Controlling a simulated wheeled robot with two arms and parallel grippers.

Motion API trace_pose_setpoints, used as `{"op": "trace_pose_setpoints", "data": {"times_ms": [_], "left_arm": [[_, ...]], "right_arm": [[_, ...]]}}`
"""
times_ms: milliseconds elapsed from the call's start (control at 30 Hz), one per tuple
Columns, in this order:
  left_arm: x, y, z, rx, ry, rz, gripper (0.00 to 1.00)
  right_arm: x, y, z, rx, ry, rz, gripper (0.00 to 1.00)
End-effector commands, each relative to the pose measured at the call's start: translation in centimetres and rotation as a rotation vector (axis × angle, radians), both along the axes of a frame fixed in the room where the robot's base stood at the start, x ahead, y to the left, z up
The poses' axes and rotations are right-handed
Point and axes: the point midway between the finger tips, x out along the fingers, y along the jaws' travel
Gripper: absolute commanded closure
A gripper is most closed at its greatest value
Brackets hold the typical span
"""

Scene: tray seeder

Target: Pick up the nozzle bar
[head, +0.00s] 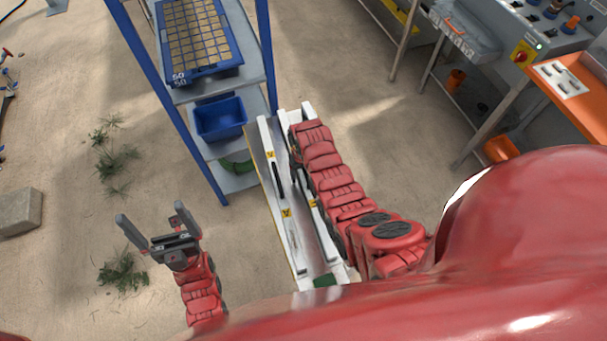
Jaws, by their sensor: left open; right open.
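Long white bars with yellow labels (268,150) lie side by side in the middle of the head view. I cannot tell for sure which part is the nozzle bar. My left gripper (151,219) is open and empty, with its two grey fingers apart. It is well to the left of the white bars, over sandy floor. My red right arm reaches from the lower right up along the right side of the bars and covers part of them. Its gripper is hidden at the far end of the arm, so I cannot see whether it touches anything.
A blue-framed shelf (172,128) stands behind the bars. It holds a seed tray (236,62) on top and a blue bin (220,118) below. Machines and an orange panel (575,82) stand at the upper right. A concrete block (18,213) lies at the left. The left floor is mostly clear.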

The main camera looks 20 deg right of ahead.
Motion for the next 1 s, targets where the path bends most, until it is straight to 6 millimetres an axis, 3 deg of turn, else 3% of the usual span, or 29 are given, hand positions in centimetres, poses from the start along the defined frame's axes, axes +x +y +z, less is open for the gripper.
{"op": "trace_pose_setpoints", "data": {"times_ms": [133, 533, 1000], "left_arm": [[0.00, 0.00, -0.03, 0.000, 0.000, 0.000, 0.00], [0.00, 0.00, -0.02, 0.000, 0.000, 0.000, 0.00], [0.00, 0.00, -0.18, 0.000, 0.000, 0.000, 0.00]], "right_arm": [[0.00, 0.00, 0.00, 0.000, 0.000, 0.000, 0.28], [-0.01, 0.00, 0.01, 0.000, 0.001, 0.000, 0.99], [0.07, 0.00, 0.28, 0.000, -0.001, 0.000, 1.00]]}}
